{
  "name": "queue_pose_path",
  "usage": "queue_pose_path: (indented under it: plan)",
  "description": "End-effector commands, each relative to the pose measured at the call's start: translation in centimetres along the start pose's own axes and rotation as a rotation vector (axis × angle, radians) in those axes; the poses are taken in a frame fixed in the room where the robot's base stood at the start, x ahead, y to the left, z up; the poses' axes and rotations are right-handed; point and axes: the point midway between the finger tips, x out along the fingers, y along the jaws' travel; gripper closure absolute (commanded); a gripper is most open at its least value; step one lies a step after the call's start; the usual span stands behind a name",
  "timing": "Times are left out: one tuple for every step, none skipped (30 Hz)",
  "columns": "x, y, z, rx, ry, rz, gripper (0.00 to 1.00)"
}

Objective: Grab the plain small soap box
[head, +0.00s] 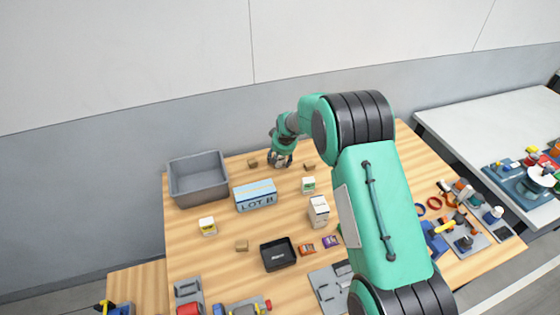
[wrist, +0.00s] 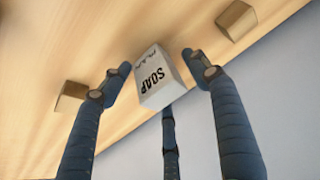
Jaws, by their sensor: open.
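A small white box (wrist: 153,78) shows in the wrist view, with "SOAP" in black and a fainter word above it that looks like "PLAIN". It stands on the wooden table. My gripper (wrist: 157,62) is open, with its dark blue fingers spread around the box, one at its left, one at its right and one behind it. I see gaps at the left and right fingers; whether the third finger touches cannot be told. In the head view my gripper (head: 281,161) is low at the table's back edge and mostly hides this box.
Small brown blocks lie left (head: 252,163) and right (head: 309,167) of my gripper. A green-labelled box (head: 308,185), a tall white box (head: 318,212), a yellow-labelled box (head: 207,226), a blue "LOT B" box (head: 255,196) and a grey bin (head: 198,178) stand nearby. A wall rises behind.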

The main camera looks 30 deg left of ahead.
Motion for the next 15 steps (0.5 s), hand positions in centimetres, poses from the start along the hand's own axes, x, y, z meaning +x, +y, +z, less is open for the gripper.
queue_pose_path:
  plan:
    - [0.00, 0.00, -0.04, 0.000, 0.001, 0.000, 0.39]
    - [-0.01, 0.00, -0.05, 0.000, 0.001, 0.000, 0.39]
    - [-0.02, 0.00, -0.05, 0.000, 0.001, 0.000, 0.39]
    - [-0.03, 0.00, -0.05, 0.000, 0.001, 0.000, 0.39]
    - [-0.03, 0.00, -0.05, 0.000, 0.001, 0.000, 0.39]
    - [-0.03, 0.00, -0.05, 0.000, 0.001, 0.000, 0.39]
    - [-0.04, 0.00, -0.05, 0.000, 0.001, 0.000, 0.39]
    - [-0.04, 0.00, -0.05, 0.000, 0.001, 0.000, 0.39]
    - [-0.04, 0.00, -0.05, 0.000, 0.001, 0.000, 0.39]
    - [-0.04, 0.00, -0.05, 0.000, 0.001, 0.000, 0.39]
    - [-0.04, 0.00, -0.05, 0.000, 0.001, 0.000, 0.39]
    - [-0.04, 0.00, -0.05, 0.000, 0.001, 0.000, 0.39]
    - [-0.04, -0.01, -0.05, 0.000, 0.001, 0.000, 0.39]
    - [-0.05, 0.00, -0.05, 0.000, 0.001, 0.000, 0.39]
    - [-0.05, 0.00, -0.05, 0.000, 0.001, 0.000, 0.39]
